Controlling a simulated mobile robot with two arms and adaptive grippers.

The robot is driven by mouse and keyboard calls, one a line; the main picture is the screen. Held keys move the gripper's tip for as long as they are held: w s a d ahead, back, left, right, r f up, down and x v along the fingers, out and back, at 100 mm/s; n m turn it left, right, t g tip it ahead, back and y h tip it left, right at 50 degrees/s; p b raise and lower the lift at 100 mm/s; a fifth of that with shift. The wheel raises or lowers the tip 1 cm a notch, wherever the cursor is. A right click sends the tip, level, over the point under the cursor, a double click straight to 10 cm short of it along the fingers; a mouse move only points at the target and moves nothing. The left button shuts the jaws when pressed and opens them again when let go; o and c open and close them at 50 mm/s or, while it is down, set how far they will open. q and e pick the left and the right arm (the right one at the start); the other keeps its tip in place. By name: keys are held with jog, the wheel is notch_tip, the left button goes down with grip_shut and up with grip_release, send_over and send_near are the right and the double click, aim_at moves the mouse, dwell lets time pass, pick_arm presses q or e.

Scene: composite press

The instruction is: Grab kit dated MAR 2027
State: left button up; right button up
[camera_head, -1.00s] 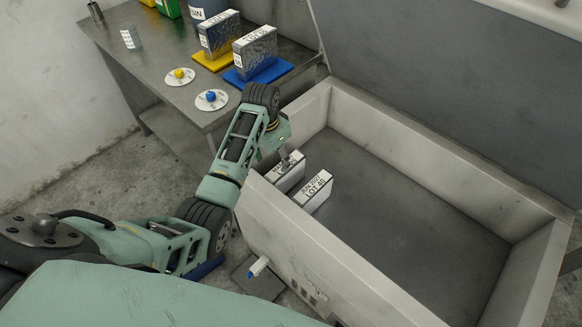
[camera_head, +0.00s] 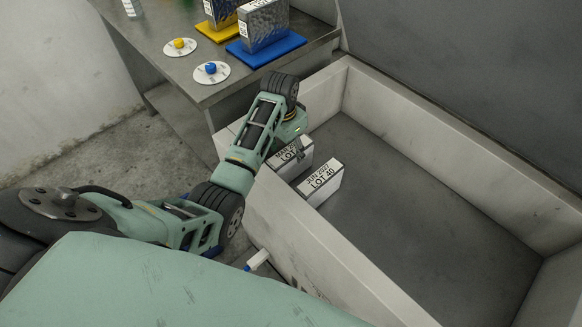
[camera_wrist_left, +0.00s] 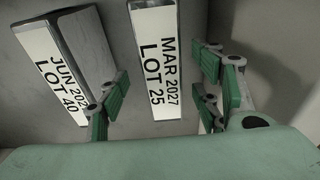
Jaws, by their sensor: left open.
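The white kit marked MAR 2027, LOT 25 (camera_head: 290,166) stands inside the open bin (camera_head: 470,143), close to its left wall. In the left wrist view this kit (camera_wrist_left: 155,60) has its label facing the camera. My left gripper (camera_head: 298,144) is over it and open. In the wrist view the green-padded fingers of the gripper (camera_wrist_left: 160,102) are apart, one on each side of the MAR 2027 kit, with gaps visible. A second kit marked JUN 2027, LOT 40 (camera_head: 321,182) stands beside it; it also shows in the wrist view (camera_wrist_left: 62,62), left of the fingers. My right gripper is not in view.
The bin's pale left wall (camera_head: 290,225) stands below my left arm. A metal table (camera_head: 180,68) behind holds a silver block on a blue plate (camera_head: 266,49) and two white discs with yellow (camera_head: 179,45) and blue (camera_head: 211,70) knobs. The bin's right part is empty.

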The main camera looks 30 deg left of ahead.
pick_arm(q)
jog(key=f, duration=0.5)
jog(key=w+f, duration=0.1)
jog(key=f, duration=0.1)
jog(key=shift+f+b, duration=0.15)
jog(key=shift+b, duration=0.25)
jog(key=shift+c, duration=0.6)
grip_shut()
jog(key=shift+w, duration=0.1)
